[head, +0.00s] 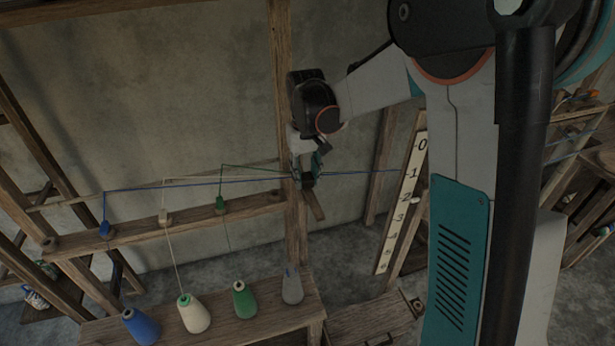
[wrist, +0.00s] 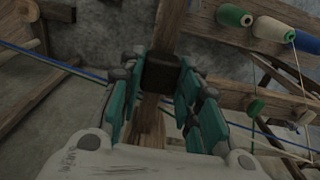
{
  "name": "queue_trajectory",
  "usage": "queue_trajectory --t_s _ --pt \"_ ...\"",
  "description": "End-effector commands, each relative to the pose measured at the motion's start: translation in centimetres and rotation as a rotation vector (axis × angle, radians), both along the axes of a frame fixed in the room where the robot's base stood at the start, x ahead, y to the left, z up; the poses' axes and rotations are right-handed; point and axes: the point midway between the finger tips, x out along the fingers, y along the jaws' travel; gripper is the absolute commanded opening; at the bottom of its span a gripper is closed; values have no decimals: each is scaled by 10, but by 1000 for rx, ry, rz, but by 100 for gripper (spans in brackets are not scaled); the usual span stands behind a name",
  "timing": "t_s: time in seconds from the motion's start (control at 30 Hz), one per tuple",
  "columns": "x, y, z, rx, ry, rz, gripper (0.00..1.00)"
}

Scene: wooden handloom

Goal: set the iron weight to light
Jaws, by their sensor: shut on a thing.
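My gripper (head: 307,180) is at the wooden post in the middle of the head view. In the wrist view, the teal fingers of my gripper (wrist: 160,88) are shut on a dark block, the iron weight (wrist: 161,72). The weight sits at a wooden bar (wrist: 149,125) that runs between the fingers towards the camera. The end of this bar also shows below my gripper in the head view (head: 316,208). In the head view the weight is mostly hidden by the fingers. I see no mark for light on the bar.
Blue and green threads pass close by my gripper. Blue (head: 141,326), cream (head: 194,315), green (head: 244,300) and grey (head: 292,287) cones stand on a bench at the lower left. A numbered board (head: 401,205) stands to the right. The wall behind is bare.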

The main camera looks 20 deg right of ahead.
Motion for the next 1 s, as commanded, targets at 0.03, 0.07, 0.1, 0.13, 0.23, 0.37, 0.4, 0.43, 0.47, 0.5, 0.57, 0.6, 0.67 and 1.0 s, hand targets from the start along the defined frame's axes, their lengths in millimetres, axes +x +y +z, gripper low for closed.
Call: queue_trajectory --t_s 0.03,0.07,0.1,0.13,0.23,0.37,0.4,0.43,0.47,0.5,0.57,0.6,0.67,1.0 --pt "10 0 0 0 -2 0 0" --pt "15 0 0 0 -2 0 0" --pt "21 0 0 0 -2 0 0" --pt "25 0 0 0 -2 0 0" --pt "34 0 0 0 -2 0 0" --pt "35 0 0 0 -2 0 0" --pt "35 0 0 0 -2 0 0" --pt "35 0 0 0 -2 0 0" --pt "35 0 0 0 -2 0 0" --pt "34 0 0 0 -2 0 0" --pt "34 0 0 0 -2 0 45" --pt "34 0 0 0 -2 0 52" --pt "34 0 0 0 -2 0 52" --pt "34 0 4 0 -1 0 52"
